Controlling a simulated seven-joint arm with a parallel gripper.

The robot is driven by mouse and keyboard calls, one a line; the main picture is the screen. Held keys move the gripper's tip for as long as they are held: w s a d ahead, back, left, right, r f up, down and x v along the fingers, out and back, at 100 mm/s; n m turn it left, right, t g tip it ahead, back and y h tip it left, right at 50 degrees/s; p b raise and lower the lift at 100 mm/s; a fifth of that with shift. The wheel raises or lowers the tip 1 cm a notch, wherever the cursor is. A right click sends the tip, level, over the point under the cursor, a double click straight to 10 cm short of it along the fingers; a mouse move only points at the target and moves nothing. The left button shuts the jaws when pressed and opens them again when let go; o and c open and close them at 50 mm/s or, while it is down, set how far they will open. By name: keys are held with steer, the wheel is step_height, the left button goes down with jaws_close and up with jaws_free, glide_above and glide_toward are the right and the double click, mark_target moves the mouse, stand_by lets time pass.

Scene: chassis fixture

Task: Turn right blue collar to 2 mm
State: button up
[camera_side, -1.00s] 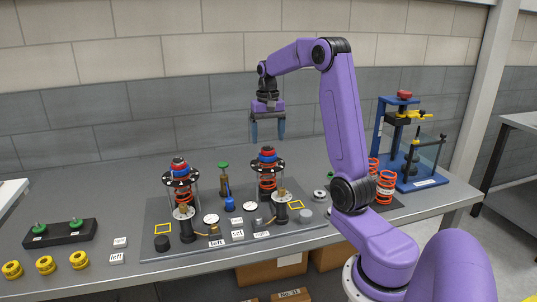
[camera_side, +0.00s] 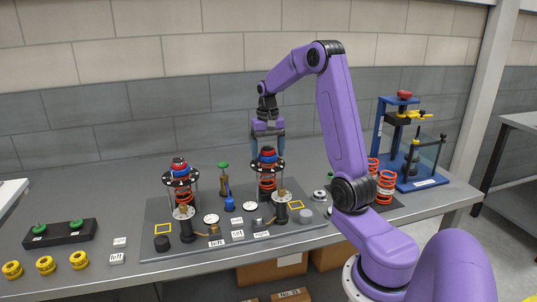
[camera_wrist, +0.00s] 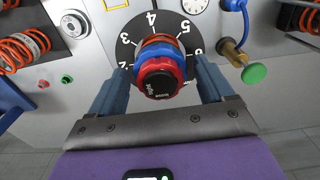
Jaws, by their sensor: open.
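The right blue collar (camera_side: 267,158) is a blue ring on the right strut stack, below a red cap. In the wrist view the blue collar (camera_wrist: 176,45) shows as a rim behind the red knob (camera_wrist: 158,78), in front of a black dial with white numerals (camera_wrist: 151,20). My gripper (camera_side: 267,150) is over the right strut from above. In the wrist view its two blue-grey fingers (camera_wrist: 160,80) are open, one on each side of the knob and collar, with small gaps. The pointer reading is not clear.
The left strut (camera_side: 180,172) with its own red and blue top stands to the left on the grey fixture plate (camera_side: 155,215). A green-topped brass tool (camera_side: 224,178) stands between the struts. Orange springs (camera_side: 385,187) and a blue press (camera_side: 385,140) are at the right.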

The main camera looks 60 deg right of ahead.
steer(key=n, duration=0.5)
steer(key=shift+n, duration=0.4)
steer(key=n, duration=0.5)
steer(key=shift+n, duration=0.3)
steer(key=n, duration=0.5)
steer(key=shift+n, duration=0.3)
steer(key=n, duration=0.6)
